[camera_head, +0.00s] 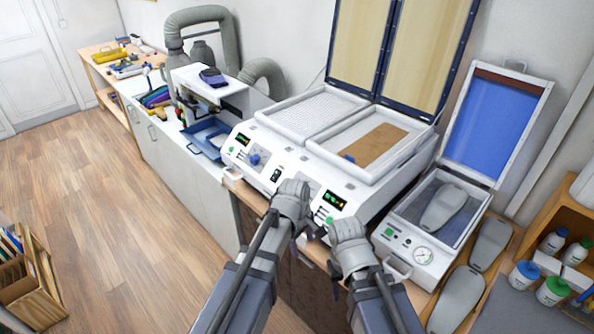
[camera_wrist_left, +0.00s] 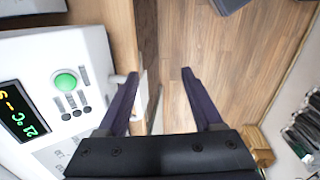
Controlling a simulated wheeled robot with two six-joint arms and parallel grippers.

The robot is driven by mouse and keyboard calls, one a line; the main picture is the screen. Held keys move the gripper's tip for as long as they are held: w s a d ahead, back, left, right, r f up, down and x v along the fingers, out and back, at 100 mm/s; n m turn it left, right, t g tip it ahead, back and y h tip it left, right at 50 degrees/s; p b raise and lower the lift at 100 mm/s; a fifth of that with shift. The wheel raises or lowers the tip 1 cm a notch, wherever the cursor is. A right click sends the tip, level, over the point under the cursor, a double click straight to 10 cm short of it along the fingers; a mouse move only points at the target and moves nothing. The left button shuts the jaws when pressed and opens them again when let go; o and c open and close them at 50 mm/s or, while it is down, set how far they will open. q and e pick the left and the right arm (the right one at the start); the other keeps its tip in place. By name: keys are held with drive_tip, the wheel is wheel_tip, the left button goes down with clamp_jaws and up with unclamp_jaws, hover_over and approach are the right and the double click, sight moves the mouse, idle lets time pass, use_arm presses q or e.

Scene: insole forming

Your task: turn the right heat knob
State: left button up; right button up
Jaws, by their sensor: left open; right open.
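The white two-bay heating machine (camera_head: 312,165) stands on the counter with control panels on its sloped front. The right panel has a lit display (camera_head: 334,200); the right heat knob is not visible, and my grippers cover part of that area. A blue knob (camera_head: 254,159) shows on the left panel. My left gripper (camera_head: 292,200) is in front of the machine; in its wrist view the fingers (camera_wrist_left: 160,75) are apart and empty. That view shows a panel display (camera_wrist_left: 20,120) and a green button (camera_wrist_left: 65,82) left of the fingers. My right gripper (camera_head: 348,245) is just right of the left one, its fingertips mostly hidden.
A vacuum former (camera_head: 411,243) with a gauge and an open blue lid (camera_head: 497,120) stands close on the right. Grey insole forms (camera_head: 459,298) lie beside it. Bottles (camera_head: 552,290) stand at far right. A brown sheet (camera_head: 376,146) lies in the machine's right bay. Open floor lies left.

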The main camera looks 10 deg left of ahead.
use_arm(q)
drive_tip(key=shift+o, duration=1.3)
drive_tip(key=w+a+r+n+t+h+p, duration=0.1)
drive_tip(key=w+a+r+n+p, duration=0.1)
drive_tip(key=w+r+n+p, duration=0.4)
drive_tip(key=w+r+n, duration=0.2)
drive_tip(key=w+n, duration=0.1)
drive_tip(key=shift+a+r, duration=0.25)
drive_tip(key=shift+a, duration=0.1)
drive_tip(key=w+a+r+n+t+p, duration=0.1)
drive_tip(key=w+a+r+n+p, duration=0.2)
drive_tip(key=w+n, duration=0.3)
drive_tip(key=shift+r+n+h+p, duration=0.45)
drive_tip(key=shift+r+n, duration=0.45)
drive_tip(key=shift+n, duration=0.2)
use_arm(e)
wheel_tip(320, 180, up, 12)
use_arm(q)
drive_tip(key=shift+f, duration=0.1)
use_arm(e)
drive_tip(key=shift+f, duration=0.2)
use_arm(q)
drive_tip(key=b+x, duration=0.7)
drive_tip(key=shift+w+f, duration=0.3)
use_arm(e)
wheel_tip(320, 180, down, 7)
use_arm(q)
drive_tip(key=shift+r, duration=0.1)
drive_tip(key=shift+c, duration=0.2)
drive_tip(key=c, duration=1.3)
